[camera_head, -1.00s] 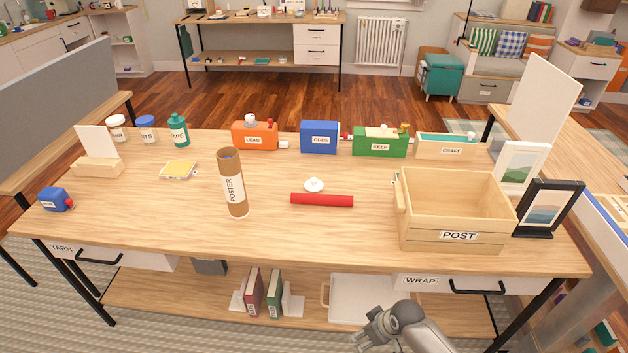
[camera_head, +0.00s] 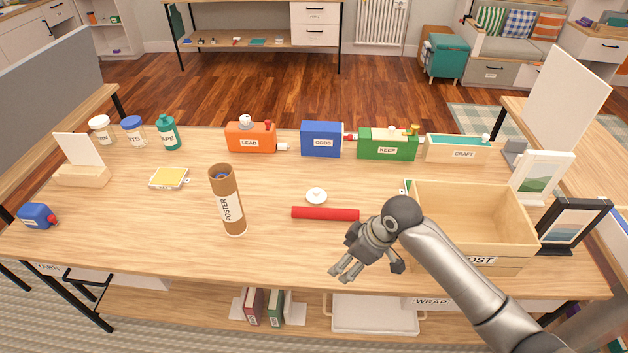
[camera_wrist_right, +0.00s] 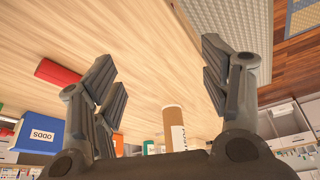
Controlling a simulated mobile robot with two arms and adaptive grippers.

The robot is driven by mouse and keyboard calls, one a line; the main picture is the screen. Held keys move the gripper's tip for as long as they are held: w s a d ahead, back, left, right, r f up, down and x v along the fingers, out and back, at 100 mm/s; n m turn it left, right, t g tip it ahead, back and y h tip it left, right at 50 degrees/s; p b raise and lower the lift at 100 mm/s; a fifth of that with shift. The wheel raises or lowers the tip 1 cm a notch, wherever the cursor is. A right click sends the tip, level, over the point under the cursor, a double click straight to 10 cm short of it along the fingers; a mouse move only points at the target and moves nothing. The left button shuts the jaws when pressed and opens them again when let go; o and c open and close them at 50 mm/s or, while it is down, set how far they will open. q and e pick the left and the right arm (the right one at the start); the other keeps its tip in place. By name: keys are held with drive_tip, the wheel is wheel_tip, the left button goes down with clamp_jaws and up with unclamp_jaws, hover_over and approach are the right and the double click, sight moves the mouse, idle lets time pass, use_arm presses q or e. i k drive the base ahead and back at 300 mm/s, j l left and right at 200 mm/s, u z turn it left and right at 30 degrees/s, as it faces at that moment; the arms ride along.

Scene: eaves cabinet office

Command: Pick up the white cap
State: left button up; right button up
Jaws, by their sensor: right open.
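The white cap (camera_head: 316,196) lies on the table, a small round white piece just behind the red tube (camera_head: 325,214). The cap is not visible in the right wrist view. My right gripper (camera_head: 350,275) is open and empty above the table's front part, to the right of and nearer than the cap. Its open fingers (camera_wrist_right: 165,85) also show in the right wrist view with nothing between their tips. My left gripper is not in view.
A brown poster tube (camera_head: 226,200) stands upright left of the cap. The wooden POST crate (camera_head: 470,262) stands at right, partly behind my right arm. Orange LEAD (camera_head: 250,137), blue ODDS (camera_head: 321,139) and green KEEP (camera_head: 387,145) boxes line the back.

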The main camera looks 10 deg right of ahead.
sight(316, 195)
drive_tip(key=i, duration=1)
